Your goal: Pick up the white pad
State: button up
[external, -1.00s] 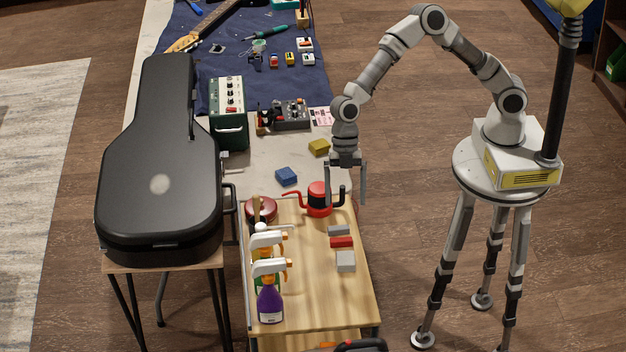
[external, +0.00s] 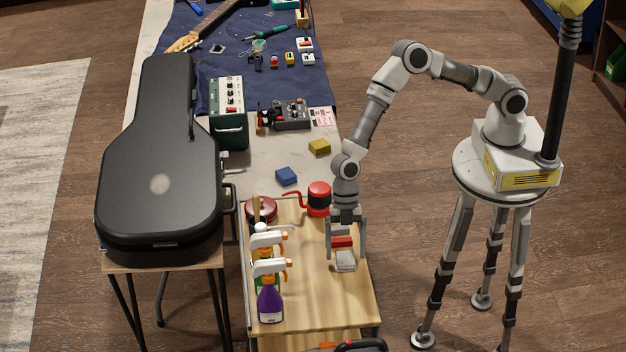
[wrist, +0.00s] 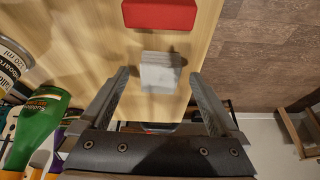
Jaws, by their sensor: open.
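The white pad (external: 345,262) is a small pale block lying on the wooden cart top (external: 310,290), in front of the red block (external: 341,242). In the wrist view the white pad (wrist: 160,72) appears between the two fingertips, with bare gaps on both sides. My gripper (external: 346,257) points down over the pad, its fingers open and empty. In the external view the fingers come down on either side of the red block and pad. I cannot tell the exact height of the fingertips (wrist: 159,74) above the wood.
The red block (wrist: 160,14) lies close behind the pad. Spray bottles (external: 268,300), a dark red round tin (external: 262,209) and a red-and-black can (external: 318,197) stand on the cart's left and back. Bare wood lies in front of the pad. The cart's right edge is close.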

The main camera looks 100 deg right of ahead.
jog(key=shift+a+f, duration=0.15)
jog(key=shift+f, duration=0.2)
jog(key=c, duration=1.4)
jog(key=shift+r, duration=0.1)
